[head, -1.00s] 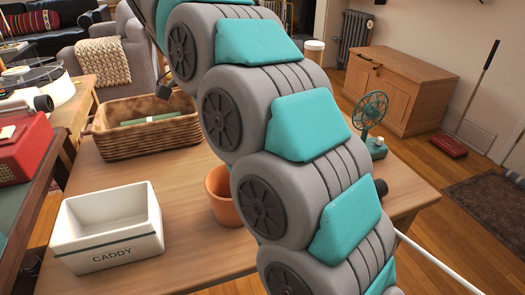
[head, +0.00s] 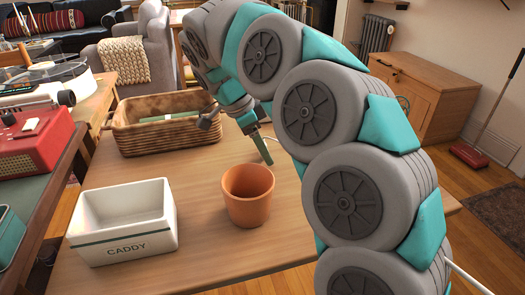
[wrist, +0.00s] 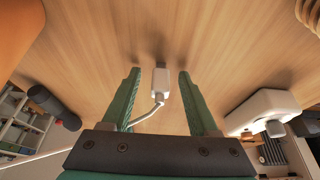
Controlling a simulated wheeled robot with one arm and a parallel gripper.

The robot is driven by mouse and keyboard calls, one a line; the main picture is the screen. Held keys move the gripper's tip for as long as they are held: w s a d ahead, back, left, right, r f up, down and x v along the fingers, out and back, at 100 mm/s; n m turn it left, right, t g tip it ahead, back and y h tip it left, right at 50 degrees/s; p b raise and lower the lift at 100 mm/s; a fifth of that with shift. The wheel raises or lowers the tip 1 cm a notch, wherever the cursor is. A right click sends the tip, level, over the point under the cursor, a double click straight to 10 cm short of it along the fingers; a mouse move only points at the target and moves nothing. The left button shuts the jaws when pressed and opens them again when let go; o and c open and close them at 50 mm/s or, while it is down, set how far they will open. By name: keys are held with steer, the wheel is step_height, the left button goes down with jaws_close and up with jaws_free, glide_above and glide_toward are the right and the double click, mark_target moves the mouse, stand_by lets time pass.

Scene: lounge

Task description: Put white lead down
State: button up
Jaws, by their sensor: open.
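The white lead (wrist: 161,83) shows in the wrist view as a white plug with a thin cable curving down to the left. The plug sits between the two green fingers of my gripper (wrist: 158,85), with a gap on each side. My gripper is open. In the head view my gripper (head: 262,148) points down at the wooden table (head: 200,185), behind the terracotta pot. A short piece of the lead (head: 273,138) shows beside the fingers there. The plug appears on or very close to the tabletop; I cannot tell whether it touches.
A terracotta pot (head: 248,196) stands near the table's middle. A white caddy (head: 123,222) is at the front left, and a wicker basket (head: 165,122) at the back left. A red box (head: 38,140) is on the left-hand table. Bare wood lies between basket and caddy.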

jaws_close()
stand_by(0.5)
